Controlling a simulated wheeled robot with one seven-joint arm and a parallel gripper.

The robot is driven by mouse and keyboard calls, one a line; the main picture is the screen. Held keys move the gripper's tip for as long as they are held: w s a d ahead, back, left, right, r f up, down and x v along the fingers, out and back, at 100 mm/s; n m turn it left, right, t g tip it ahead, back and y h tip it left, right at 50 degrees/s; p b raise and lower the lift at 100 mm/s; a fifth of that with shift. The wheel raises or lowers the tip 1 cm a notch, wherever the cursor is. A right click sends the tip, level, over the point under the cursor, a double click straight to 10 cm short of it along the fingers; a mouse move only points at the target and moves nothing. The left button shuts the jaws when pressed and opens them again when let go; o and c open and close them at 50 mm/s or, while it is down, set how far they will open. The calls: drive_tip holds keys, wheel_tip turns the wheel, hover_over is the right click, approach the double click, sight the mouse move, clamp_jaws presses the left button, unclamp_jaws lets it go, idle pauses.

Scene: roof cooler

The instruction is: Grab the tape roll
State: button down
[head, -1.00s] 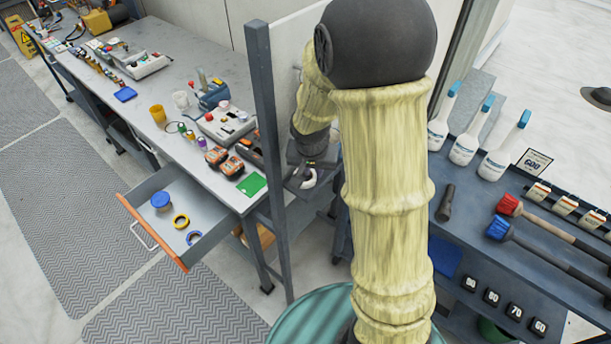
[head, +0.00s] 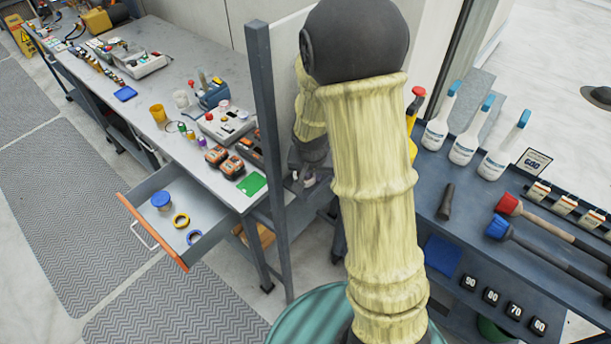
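My gripper (head: 301,186) is to the right of the drawer, just past the dark upright post. A small whitish thing shows at the gripper, too small and partly covered to identify. The fingers are not clear enough to tell whether they are open or shut.
A blue-lidded container (head: 161,201) stands in the drawer's left part. The dark post (head: 266,150) rises between my gripper and the drawer. The workbench (head: 165,75) holds several tools and a green square (head: 252,184). A shelf (head: 480,215) with spray bottles and mallets stands at right.

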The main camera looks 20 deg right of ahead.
idle(0.3)
drive_tip(key=shift+s+a+r, duration=0.25)
drive_tip(key=shift+s+r, duration=0.05)
drive_tip(key=shift+r, duration=0.05)
drive_tip(key=s+a+r+b, duration=0.4)
drive_tip(key=s+a+r, duration=0.2)
drive_tip(key=s, duration=0.5)
drive_tip(key=shift+s+a+r+b, duration=0.2)
drive_tip(key=shift+a+r+b, duration=0.2)
drive_tip(key=shift+r, duration=0.25)
drive_tip(key=shift+w, duration=0.1)
